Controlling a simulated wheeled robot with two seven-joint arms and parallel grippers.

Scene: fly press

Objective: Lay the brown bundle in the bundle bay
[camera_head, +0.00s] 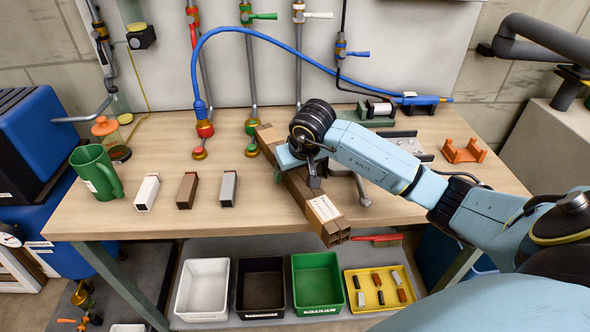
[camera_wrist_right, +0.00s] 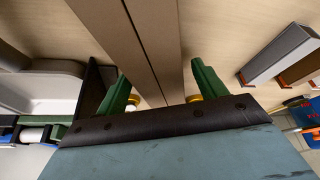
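The brown bundle (camera_head: 322,207), several long square tubes with a pale label, lies slantwise on the wooden table. Its front end reaches the front edge. My right gripper (camera_head: 312,180) is over its middle, which the gripper and wrist partly hide. In the right wrist view the green fingers (camera_wrist_right: 160,85) stand apart on either side of the bundle (camera_wrist_right: 145,35), with narrow gaps showing. No thing is clearly marked as the bundle bay. A grey metal tray (camera_head: 424,156) stands behind my right forearm, partly hidden; I cannot tell whether it is the bay. My left gripper is out of view.
An orange bracket (camera_head: 463,151) is at the right. A blue hose (camera_head: 245,31) arches behind. Bins (camera_head: 318,284) sit below the front edge.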

